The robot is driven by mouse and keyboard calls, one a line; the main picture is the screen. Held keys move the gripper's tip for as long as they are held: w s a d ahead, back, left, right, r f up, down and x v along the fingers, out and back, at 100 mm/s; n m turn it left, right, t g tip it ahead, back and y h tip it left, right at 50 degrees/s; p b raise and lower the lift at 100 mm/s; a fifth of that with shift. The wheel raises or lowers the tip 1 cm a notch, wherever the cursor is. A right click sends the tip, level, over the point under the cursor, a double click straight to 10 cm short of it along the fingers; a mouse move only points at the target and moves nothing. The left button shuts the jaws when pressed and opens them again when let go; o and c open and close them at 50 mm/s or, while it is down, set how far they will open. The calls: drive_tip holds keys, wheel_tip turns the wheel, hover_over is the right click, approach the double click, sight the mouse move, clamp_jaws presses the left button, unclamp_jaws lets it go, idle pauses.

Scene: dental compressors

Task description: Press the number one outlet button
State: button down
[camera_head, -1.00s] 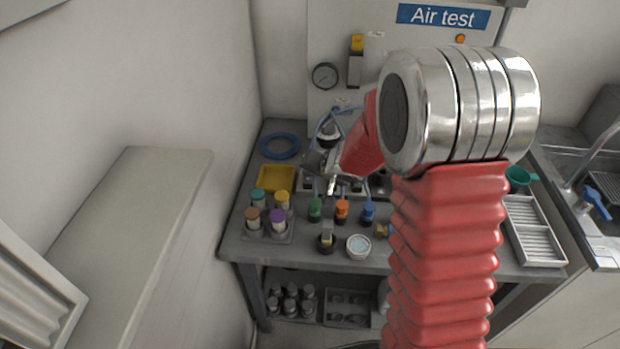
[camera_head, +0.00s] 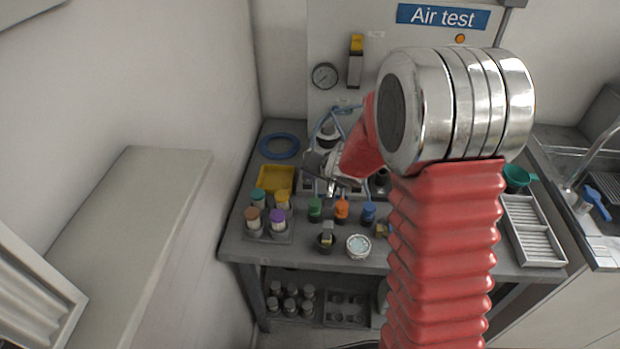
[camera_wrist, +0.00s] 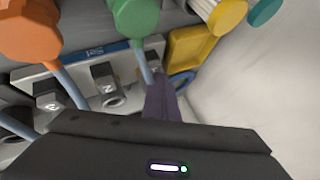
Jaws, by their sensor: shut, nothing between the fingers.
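My gripper (camera_head: 330,190) is shut and empty, held low over the back of the bench, behind the green and orange caps. Its dark fingers show in the wrist view (camera_wrist: 160,98), pointing down at a light grey outlet panel (camera_wrist: 82,84). A black outlet block (camera_wrist: 105,74) with a white mark like a 2 stands beside the fingers. Another black block (camera_wrist: 47,94) with a blurred mark is farther left. The number one button cannot be made out; the fingers cover part of that end of the panel. I cannot tell whether the fingers touch anything.
Green (camera_head: 315,208), orange (camera_head: 342,208) and blue (camera_head: 368,212) capped items stand in front of the panel. A yellow tray (camera_head: 276,179), a rack of capped vials (camera_head: 268,232) and a blue hose coil (camera_head: 280,146) lie left. A gauge (camera_head: 324,76) is on the back board.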

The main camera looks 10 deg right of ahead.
sight(310, 181)
drive_tip(key=shift+r, duration=0.85)
drive_tip(key=shift+r, duration=2.5)
drive_tip(key=shift+w, duration=0.1)
